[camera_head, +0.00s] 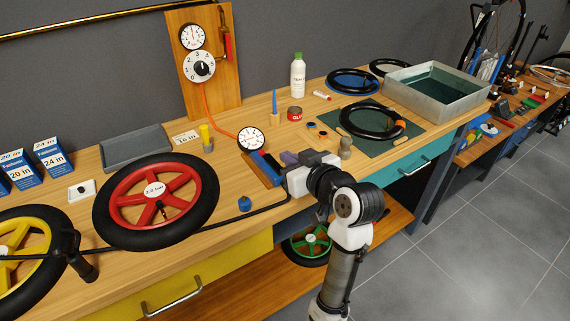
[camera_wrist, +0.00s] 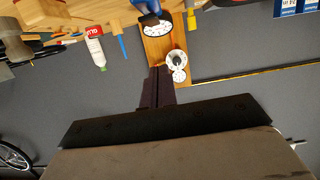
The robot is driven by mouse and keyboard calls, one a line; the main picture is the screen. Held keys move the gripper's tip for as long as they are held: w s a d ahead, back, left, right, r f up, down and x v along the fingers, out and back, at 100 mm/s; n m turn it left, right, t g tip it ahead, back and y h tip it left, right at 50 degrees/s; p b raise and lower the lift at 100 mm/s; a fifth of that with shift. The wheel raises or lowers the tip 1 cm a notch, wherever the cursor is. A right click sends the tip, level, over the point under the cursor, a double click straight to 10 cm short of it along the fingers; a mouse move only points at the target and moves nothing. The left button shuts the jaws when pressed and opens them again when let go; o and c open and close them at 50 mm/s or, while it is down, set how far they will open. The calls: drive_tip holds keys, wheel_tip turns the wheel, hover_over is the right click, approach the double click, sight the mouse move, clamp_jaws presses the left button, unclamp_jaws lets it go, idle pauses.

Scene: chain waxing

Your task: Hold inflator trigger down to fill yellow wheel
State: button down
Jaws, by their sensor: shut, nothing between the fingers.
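The yellow wheel (camera_head: 22,235) with a black tyre lies at the left front of the bench, partly cut off. A black fitting (camera_head: 82,262) stands at its right side, and a black hose (camera_head: 215,235) runs from there along the bench front. The inflator (camera_head: 265,168) has a blue body and a round white gauge (camera_head: 252,139), joined to an orange hose. The gauge also shows in the wrist view (camera_wrist: 157,30). My gripper (camera_head: 284,158) is shut and empty, with its dark fingers close to the inflator's right side. I cannot tell whether they touch its trigger.
A red wheel (camera_head: 158,202) lies right of the yellow one. A wooden board (camera_head: 222,85) with a gauge and dial stands behind. A grey tray (camera_head: 138,149), a small blue knob (camera_head: 244,203), a red tin (camera_head: 295,114) and a white bottle (camera_head: 298,76) are on the bench.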

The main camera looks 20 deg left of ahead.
sight(274, 166)
drive_tip(key=shift+w+a+f+p, duration=0.2)
drive_tip(key=shift+a+f, duration=0.1)
drive_tip(key=shift+f, duration=0.45)
drive_tip(key=shift+w+a+f+p, duration=0.25)
drive_tip(key=shift+a+f, duration=0.05)
drive_tip(key=shift+f, duration=0.45)
drive_tip(key=shift+w+a+f+p, duration=0.2)
drive_tip(key=shift+a+f, duration=0.1)
drive_tip(key=shift+f, duration=0.45)
